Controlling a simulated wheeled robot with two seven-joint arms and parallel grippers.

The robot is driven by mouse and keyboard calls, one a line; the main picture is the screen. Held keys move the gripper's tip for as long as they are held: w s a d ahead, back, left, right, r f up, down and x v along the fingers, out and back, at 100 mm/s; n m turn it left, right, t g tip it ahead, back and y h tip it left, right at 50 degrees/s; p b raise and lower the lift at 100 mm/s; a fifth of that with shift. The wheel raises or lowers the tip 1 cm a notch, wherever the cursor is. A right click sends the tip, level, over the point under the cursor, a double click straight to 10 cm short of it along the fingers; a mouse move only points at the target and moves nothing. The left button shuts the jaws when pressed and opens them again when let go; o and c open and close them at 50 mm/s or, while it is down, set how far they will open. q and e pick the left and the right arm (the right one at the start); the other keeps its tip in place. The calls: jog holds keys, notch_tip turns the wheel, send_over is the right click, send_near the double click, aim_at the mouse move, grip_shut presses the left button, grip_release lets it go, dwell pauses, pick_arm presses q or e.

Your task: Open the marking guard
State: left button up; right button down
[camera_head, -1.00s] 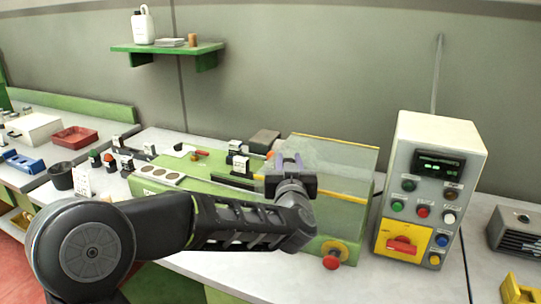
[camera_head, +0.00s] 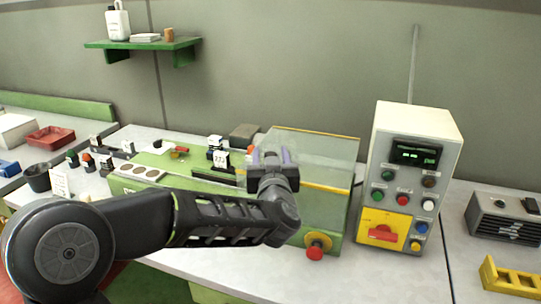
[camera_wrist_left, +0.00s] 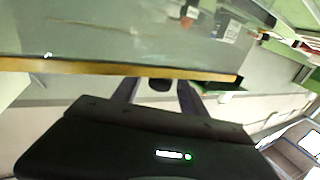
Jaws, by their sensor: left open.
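The marking guard (camera_head: 318,158) is a clear cover with yellow edge strips, over the right end of the green machine in the head view. My left gripper (camera_head: 271,157) is open at the guard's left front side, its fingers pointing up and away. In the left wrist view the guard's clear panel (camera_wrist_left: 110,30) and yellow strip (camera_wrist_left: 90,68) cross above my left gripper (camera_wrist_left: 158,92). A small dark piece (camera_wrist_left: 160,85) shows between the fingers, just under the strip; I cannot tell whether they touch it. My wrist hides part of the guard's front. My right gripper is not in view.
A control box (camera_head: 411,180) with buttons and a yellow switch plate stands right of the machine. A red knob (camera_head: 315,253) sticks out at the machine's front. A green wall shelf (camera_head: 145,44) is at upper left. Bare bench lies in front of the machine.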

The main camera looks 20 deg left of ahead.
pick_arm(q)
jog(key=v, duration=0.7)
jog(key=shift+s+b, duration=0.3)
jog(key=shift+b, duration=0.15)
jog(key=shift+d, duration=0.1)
